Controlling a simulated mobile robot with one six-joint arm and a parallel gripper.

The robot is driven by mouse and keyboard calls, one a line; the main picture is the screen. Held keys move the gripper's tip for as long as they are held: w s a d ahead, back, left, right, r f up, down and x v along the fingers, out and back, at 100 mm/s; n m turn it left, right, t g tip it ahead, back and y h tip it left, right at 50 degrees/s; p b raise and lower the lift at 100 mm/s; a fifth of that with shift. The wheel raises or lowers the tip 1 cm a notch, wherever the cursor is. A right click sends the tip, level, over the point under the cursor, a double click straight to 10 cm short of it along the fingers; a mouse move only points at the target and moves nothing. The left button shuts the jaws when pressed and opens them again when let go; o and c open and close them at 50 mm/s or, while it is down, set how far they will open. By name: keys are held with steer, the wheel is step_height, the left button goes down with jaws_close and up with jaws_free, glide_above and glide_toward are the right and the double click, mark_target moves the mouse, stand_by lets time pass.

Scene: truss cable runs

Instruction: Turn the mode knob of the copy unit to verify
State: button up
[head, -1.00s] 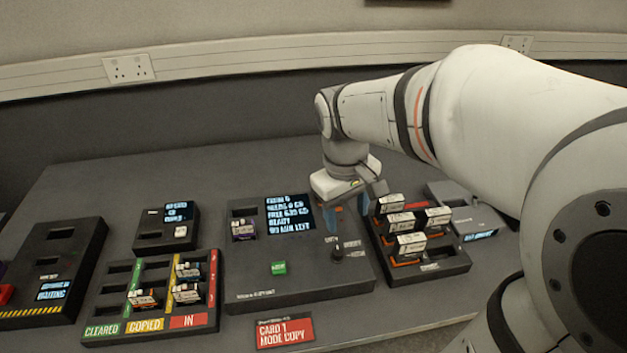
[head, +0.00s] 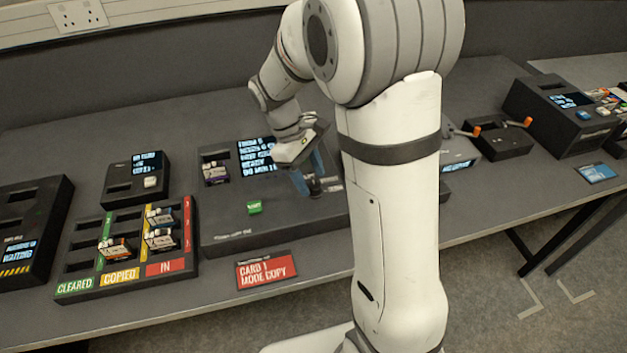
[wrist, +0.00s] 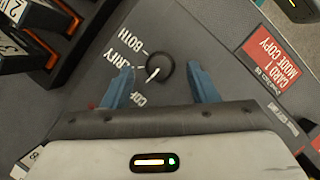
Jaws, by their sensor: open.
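The copy unit (head: 222,232) is a dark box with a lit screen (head: 257,155), a green button (head: 254,208) and a cartridge in its slot. In the wrist view its mode knob (wrist: 160,69) is a round dark dial with a pale pointer line, among labels reading COPY, VERIFY and BOTH, partly hidden. The pointer's exact setting is hard to tell. My gripper (wrist: 158,84) is open, its blue fingers on either side of the knob's near part. In the head view my gripper (head: 308,186) is low over the unit's right side, where my arm hides part of it.
A tray (head: 127,244) labelled CLEARED, COPIED and IN holds several cartridges at left. In the wrist view a rack (wrist: 60,48) of cartridges stands close at upper left.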

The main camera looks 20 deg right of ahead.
steer(key=shift+x, duration=0.9)
steer(key=shift+c, duration=0.3)
steer(key=c, duration=0.9)
